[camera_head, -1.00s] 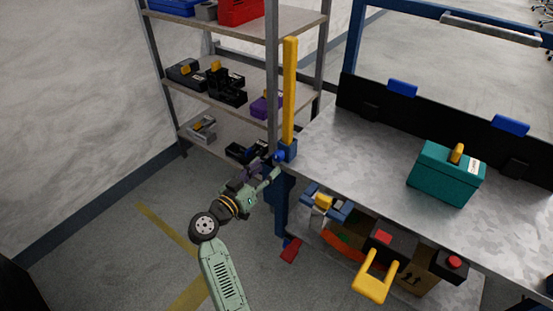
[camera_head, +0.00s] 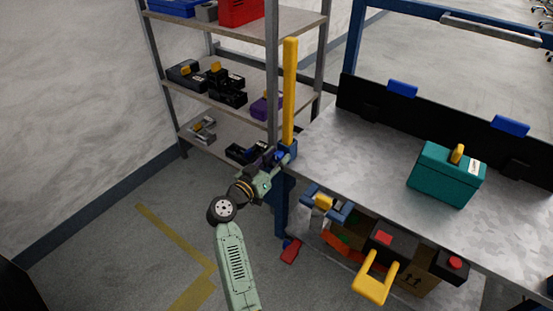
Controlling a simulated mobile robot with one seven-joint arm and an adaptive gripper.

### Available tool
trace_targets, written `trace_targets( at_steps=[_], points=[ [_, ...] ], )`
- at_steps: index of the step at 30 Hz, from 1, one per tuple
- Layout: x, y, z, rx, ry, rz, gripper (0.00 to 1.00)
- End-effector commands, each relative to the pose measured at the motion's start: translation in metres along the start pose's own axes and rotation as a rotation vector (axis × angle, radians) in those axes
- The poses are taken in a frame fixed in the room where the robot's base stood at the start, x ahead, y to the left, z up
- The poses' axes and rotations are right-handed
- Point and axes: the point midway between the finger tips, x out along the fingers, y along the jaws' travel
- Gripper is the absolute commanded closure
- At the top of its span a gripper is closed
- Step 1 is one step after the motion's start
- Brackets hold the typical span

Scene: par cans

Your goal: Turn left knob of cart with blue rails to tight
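The cart has a grey metal top (camera_head: 355,155) and a blue frame with a rail at the back (camera_head: 354,40). A yellow upright post (camera_head: 290,90) rises from a blue bracket (camera_head: 290,149) at its left corner. A small blue part beside this bracket may be the left knob, but it is mostly hidden by my gripper. My gripper (camera_head: 282,156) is at the bracket, just left of the tabletop corner. It is too small and covered to tell whether its fingers are open or touch the knob.
A shelf rack (camera_head: 246,95) with bins and tools stands close behind my arm. A teal toolbox (camera_head: 445,174) sits on the cart's top. A blue-and-yellow vise-like tool (camera_head: 325,204), boxes and a yellow handle (camera_head: 372,280) are at the cart's front. Floor at left is clear.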

Motion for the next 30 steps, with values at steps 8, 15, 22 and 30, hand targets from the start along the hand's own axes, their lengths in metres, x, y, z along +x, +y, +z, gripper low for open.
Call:
trace_targets(
  at_steps=[8, 15, 22, 30],
  points=[
    [-0.0002, 0.0000, 0.0000, 0.000, 0.000, 0.000, 0.87],
    [-0.0002, 0.0000, 0.0000, 0.000, 0.000, 0.000, 1.00],
    [-0.0004, 0.0005, -0.0018, 0.025, -0.001, 0.000, 1.00],
    [-0.0009, 0.0016, -0.0047, 0.164, -0.002, -0.001, 1.00]
  ],
)
